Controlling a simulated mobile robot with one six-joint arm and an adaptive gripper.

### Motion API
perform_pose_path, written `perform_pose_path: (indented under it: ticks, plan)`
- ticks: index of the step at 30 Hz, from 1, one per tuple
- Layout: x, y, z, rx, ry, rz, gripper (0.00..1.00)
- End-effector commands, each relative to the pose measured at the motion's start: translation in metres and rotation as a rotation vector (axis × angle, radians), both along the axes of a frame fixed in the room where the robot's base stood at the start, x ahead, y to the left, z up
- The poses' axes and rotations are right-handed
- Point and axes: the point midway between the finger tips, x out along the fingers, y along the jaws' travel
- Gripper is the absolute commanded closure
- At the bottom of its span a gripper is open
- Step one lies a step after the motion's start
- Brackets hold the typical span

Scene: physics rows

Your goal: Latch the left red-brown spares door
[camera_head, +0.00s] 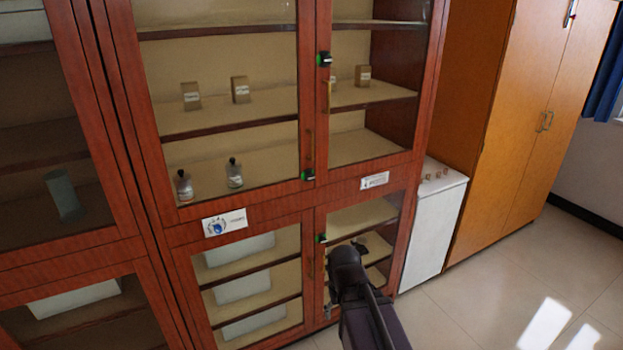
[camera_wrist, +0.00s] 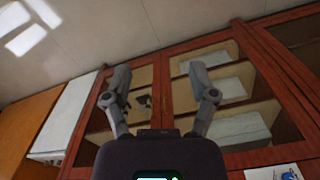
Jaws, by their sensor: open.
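The red-brown cabinet (camera_head: 240,215) has glazed doors above and below. Its lower left door (camera_head: 254,237) has white boxes behind the glass and looks flush with the frame; I cannot tell whether it is latched. The lower right door (camera_head: 363,197) is beside it, partly hidden by my arm. A black and green latch (camera_head: 321,239) sits at the top where these two doors meet. My gripper (camera_wrist: 158,85) is open and empty, its fingers spread either side of the door meeting line in the wrist view. The label wording is too small to read.
Above are the upper doors with latches (camera_head: 307,175) and (camera_head: 323,59), and bottles and small boxes inside. A white cabinet (camera_head: 433,230) and a tall orange-brown wardrobe (camera_head: 520,125) stand to the right. The tiled floor (camera_head: 500,290) in front is clear.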

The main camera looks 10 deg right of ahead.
Motion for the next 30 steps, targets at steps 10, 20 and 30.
perform_pose_path:
  ticks: [10,20,30]
  plan:
    - [0.044,0.024,0.000,0.162,-0.141,0.166,0.19]
    - [0.140,0.058,0.030,0.407,-0.579,0.436,0.19]
    - [0.238,0.043,0.093,0.422,-1.125,0.528,0.19]
